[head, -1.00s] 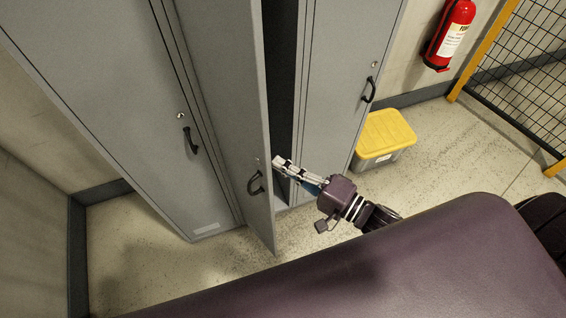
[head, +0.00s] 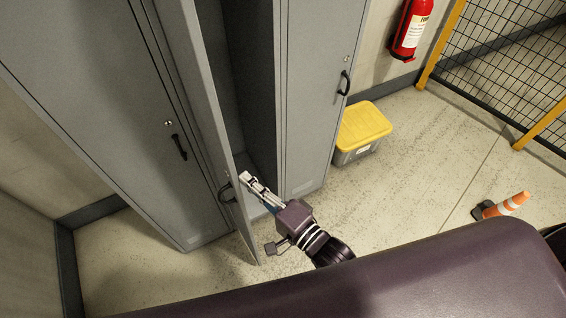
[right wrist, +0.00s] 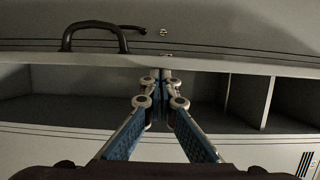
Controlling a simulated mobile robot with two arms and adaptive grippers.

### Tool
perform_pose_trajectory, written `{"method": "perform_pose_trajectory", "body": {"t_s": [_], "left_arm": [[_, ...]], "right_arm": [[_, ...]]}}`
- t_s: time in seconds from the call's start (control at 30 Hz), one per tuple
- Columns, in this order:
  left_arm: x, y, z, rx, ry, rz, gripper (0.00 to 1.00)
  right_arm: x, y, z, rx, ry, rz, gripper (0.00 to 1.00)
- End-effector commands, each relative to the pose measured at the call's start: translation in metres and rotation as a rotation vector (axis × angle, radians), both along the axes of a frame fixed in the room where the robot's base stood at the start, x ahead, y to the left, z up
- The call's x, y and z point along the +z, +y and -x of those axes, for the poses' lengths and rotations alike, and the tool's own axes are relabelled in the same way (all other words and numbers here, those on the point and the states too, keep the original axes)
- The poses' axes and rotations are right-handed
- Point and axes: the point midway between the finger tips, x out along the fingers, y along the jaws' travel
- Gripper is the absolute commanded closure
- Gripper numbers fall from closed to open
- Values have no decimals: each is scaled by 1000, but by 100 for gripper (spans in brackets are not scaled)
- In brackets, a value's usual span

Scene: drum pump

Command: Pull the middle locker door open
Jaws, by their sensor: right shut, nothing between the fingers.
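The middle locker door (head: 205,110) stands partly open, swung out toward the left, with the dark locker inside (head: 250,90) showing behind it. Its black handle (head: 226,192) is on the outer face near the free edge; the handle also shows at the top left of the right wrist view (right wrist: 95,32). My right gripper (head: 246,178) is shut and empty, its fingertips at the inner side of the door near its free edge. In the right wrist view the closed fingertips (right wrist: 161,76) sit just below the door edge; contact cannot be told. My left gripper is not in view.
The left locker door (head: 90,110) and right locker door (head: 315,100) are shut. A yellow-lidded box (head: 362,126) stands right of the lockers. A fire extinguisher (head: 411,28), a mesh fence (head: 500,60) and an orange cone (head: 508,204) are farther right. Floor between is clear.

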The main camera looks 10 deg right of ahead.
Motion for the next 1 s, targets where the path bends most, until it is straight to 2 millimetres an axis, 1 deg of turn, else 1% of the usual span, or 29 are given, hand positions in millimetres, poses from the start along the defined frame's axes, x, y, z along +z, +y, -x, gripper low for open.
{"method": "perform_pose_trajectory", "body": {"t_s": [0.03, 0.1, 0.3, 0.4, 0.5, 0.7, 1.0], "left_arm": [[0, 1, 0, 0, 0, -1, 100], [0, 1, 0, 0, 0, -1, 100], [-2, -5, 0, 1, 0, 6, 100], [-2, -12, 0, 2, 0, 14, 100], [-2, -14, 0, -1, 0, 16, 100], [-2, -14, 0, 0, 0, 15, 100], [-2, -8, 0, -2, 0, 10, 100]], "right_arm": [[0, 8, 3, -26, 6, -9, 100], [-1, 17, 6, -59, 7, -8, 100], [-1, 39, 14, -146, 6, -7, 100], [-1, 48, 17, -147, 3, -1, 100], [-1, 56, 19, -145, 1, 1, 100], [-1, 65, 21, -145, 1, 0, 100], [-1, 69, 22, -144, 0, 1, 100]]}}
